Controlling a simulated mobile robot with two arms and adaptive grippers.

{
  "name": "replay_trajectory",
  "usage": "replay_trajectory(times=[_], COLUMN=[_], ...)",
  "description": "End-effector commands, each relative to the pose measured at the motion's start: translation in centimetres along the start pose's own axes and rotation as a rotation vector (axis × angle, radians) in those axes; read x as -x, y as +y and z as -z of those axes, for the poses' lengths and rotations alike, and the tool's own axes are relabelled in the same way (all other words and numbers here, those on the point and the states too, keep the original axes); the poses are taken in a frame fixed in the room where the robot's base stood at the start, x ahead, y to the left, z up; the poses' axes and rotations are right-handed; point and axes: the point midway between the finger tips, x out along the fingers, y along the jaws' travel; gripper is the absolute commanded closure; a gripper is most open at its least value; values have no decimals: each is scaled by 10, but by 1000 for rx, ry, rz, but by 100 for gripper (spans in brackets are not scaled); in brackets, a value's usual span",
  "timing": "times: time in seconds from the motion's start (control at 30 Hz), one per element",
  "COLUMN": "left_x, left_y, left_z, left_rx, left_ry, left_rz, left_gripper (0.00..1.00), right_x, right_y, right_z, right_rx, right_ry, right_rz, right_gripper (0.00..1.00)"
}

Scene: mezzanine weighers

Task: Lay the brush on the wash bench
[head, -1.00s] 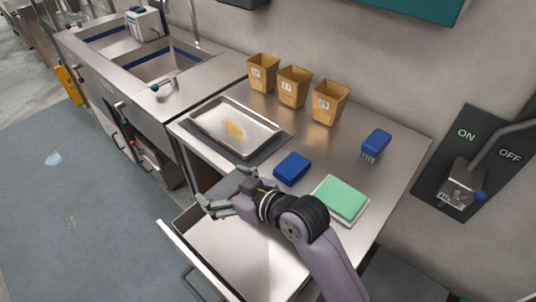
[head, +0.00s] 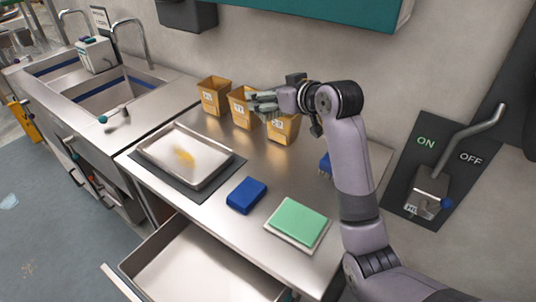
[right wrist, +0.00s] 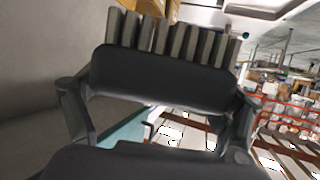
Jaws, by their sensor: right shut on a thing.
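My right gripper (head: 283,99) reaches over the steel bench (head: 185,212), level with the ochre bins in the picture. In the right wrist view, a dark brush (right wrist: 163,75) with a row of grey tufts sits between its two fingers, which are shut on it. The tufts point away from the palm. A blue brush (head: 325,163) stands on the bench with its bristles down, partly hidden behind my right forearm. The bench with sinks (head: 150,122), likely the wash bench, adjoins at the left. My left gripper is not in view.
Three ochre bins (head: 212,97) stand along the wall. A metal tray (head: 150,150) on a dark mat, a blue block (head: 247,195) and a green pad (head: 298,222) lie on the bench. A drawer (head: 190,265) is open at the front. A lever switch (head: 428,190) is at the right.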

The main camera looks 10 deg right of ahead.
Motion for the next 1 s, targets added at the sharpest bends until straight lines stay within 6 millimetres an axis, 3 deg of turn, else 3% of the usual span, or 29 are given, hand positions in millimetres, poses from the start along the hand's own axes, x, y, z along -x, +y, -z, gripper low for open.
replay_trajectory(times=[0.5,1.0], left_x=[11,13], left_y=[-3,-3], left_z=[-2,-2], left_rx=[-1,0], left_ry=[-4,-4], left_rz=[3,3], left_gripper=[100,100], right_x=[-47,-72], right_y=[0,1], right_z=[-116,-175], right_rx=[-6,-2], right_ry=[-7,-4], right_rz=[0,-1], right_gripper=[43,43])
